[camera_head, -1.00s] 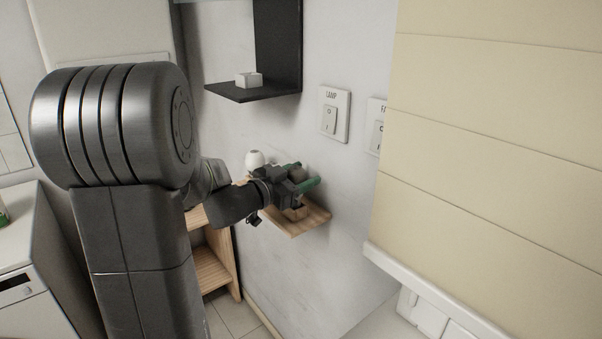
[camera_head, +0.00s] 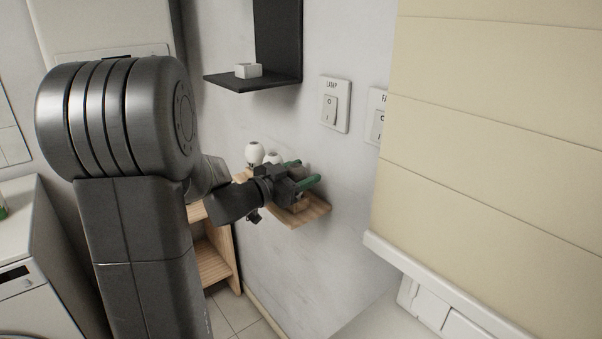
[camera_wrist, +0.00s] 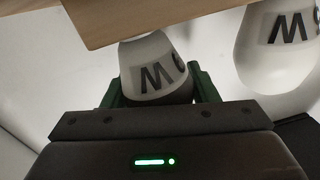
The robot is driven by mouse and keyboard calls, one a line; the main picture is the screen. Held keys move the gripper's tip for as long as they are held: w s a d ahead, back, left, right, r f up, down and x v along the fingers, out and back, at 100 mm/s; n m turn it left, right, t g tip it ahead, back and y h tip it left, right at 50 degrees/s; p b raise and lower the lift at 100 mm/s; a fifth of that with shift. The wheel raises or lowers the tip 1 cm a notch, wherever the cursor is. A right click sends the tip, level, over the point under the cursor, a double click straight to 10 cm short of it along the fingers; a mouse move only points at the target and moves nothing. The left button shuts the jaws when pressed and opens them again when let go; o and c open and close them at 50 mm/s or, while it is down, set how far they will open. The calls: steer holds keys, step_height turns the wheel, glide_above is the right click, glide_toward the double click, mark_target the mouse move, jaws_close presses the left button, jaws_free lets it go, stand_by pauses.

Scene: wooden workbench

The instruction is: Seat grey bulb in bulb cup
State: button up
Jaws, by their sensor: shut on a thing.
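My gripper (camera_head: 305,173) is over the small wooden wall shelf (camera_head: 312,215); its green fingers show in the wrist view (camera_wrist: 155,90). They are shut on a pale bulb, taken as the grey bulb (camera_wrist: 142,55), with dark letters on its side and a darker end towards my gripper. In the head view my gripper mostly hides it. The shelf's wood (camera_wrist: 105,22) crosses the upper wrist view, close to the bulb; I cannot tell whether they touch. The bulb cup cannot be clearly made out under my gripper.
Two white bulbs (camera_head: 255,152) (camera_head: 273,158) stand left of my gripper. One lettered white bulb (camera_wrist: 275,60) is close on the right in the wrist view. The wall is right behind the shelf. A lamp switch (camera_head: 335,104) and a dark shelf (camera_head: 240,83) are above.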

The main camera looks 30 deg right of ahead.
steer(key=shift+f, duration=0.3)
steer(key=o, duration=1.1)
steer(key=shift+c, duration=0.2)
steer(key=s+a, duration=0.2)
steer(key=a, duration=1.1)
steer(key=shift+a, duration=0.35)
steer(key=shift+d, duration=0.1)
steer(key=d, duration=0.4)
steer(key=w+d, duration=0.1)
steer(key=d, duration=0.4)
steer(key=w+d, duration=0.1)
steer(key=d, duration=0.3)
steer(key=shift+d, duration=0.3)
steer(key=shift+r, duration=0.15)
steer(key=shift+a, duration=0.1)
